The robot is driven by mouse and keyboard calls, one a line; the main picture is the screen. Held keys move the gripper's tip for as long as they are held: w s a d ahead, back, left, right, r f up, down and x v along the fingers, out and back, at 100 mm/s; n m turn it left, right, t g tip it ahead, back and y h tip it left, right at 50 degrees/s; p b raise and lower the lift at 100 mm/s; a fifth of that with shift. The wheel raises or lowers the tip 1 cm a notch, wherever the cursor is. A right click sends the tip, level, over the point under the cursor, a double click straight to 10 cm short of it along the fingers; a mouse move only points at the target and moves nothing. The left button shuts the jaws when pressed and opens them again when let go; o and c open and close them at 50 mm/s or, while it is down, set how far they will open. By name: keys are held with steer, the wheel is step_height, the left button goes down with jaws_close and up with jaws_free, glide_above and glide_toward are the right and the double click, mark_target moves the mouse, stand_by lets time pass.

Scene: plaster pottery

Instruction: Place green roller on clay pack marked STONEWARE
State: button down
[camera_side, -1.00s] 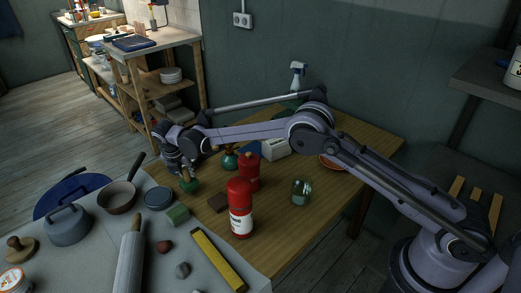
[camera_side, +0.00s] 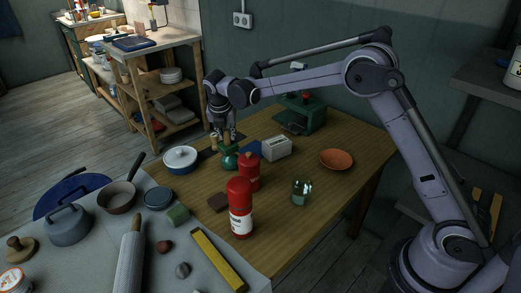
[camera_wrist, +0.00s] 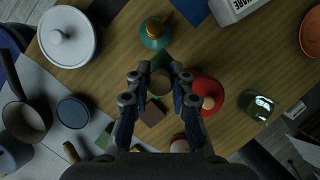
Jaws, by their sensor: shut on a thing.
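My gripper (camera_side: 228,134) is shut on the green roller (camera_side: 229,149) and holds it up over the wooden table, behind the red bottles. In the wrist view, the roller's round brown end (camera_wrist: 158,83) shows between the fingers, with green just beyond it (camera_wrist: 160,60). The clay pack (camera_side: 276,147) is a pale block on the table, to the right of my gripper in the side view. In the wrist view it is cut by the top edge, and the letters WARE show on it (camera_wrist: 236,8).
A teal bottle (camera_side: 229,162) stands close by the roller in the side view. Two red bottles (camera_side: 240,205) (camera_side: 249,172) stand in front. A white lidded pot (camera_side: 181,160) is at left.

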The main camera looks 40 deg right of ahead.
steer(key=s+d+r+m, duration=0.15)
steer(key=s+d, duration=0.25)
steer(key=d, duration=0.6)
steer(key=s+d+r+m+g, duration=0.1)
steer(key=s+d+r, duration=0.2)
steer(key=d, duration=0.6)
steer(key=s+d+r+m, duration=0.2)
steer(key=s+d, duration=0.2)
steer(key=d, duration=0.6)
glide_above(277, 141)
step_height(277, 141, down, 7)
steer(key=shift+n+h, duration=0.25)
steer(key=shift+h, duration=0.15)
steer(key=shift+f, duration=2.15)
steer(key=shift+f, duration=0.7)
steer(key=c, duration=1.2)
jaws_free()
steer(key=shift+g, duration=0.3)
steer(key=shift+r, duration=0.2)
